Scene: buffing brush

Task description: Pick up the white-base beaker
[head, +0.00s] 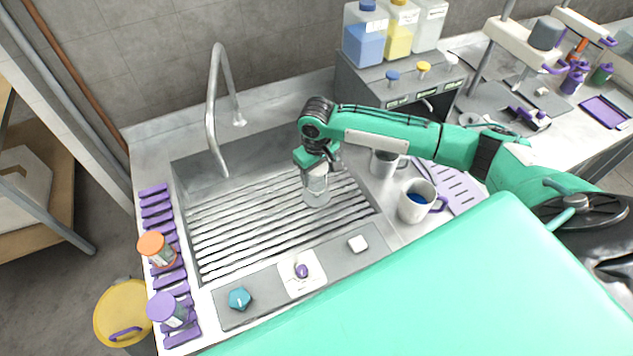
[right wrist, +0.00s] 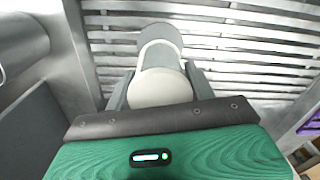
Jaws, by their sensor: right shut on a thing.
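A small clear beaker (head: 317,190) hangs or stands over the slatted sink grate, below my right gripper (head: 318,168). In the right wrist view the beaker shows as a pale round white face (right wrist: 160,88) with a greyer part beyond it. The right gripper's fingers (right wrist: 160,92) lie along both sides of it, and the gripper is shut on it. I cannot tell whether the beaker touches the grate. My left gripper is not in view.
The slatted grate (head: 240,235) fills the sink, with a curved faucet (head: 213,110) behind. A dispenser with bottles (head: 365,35) is at the back.

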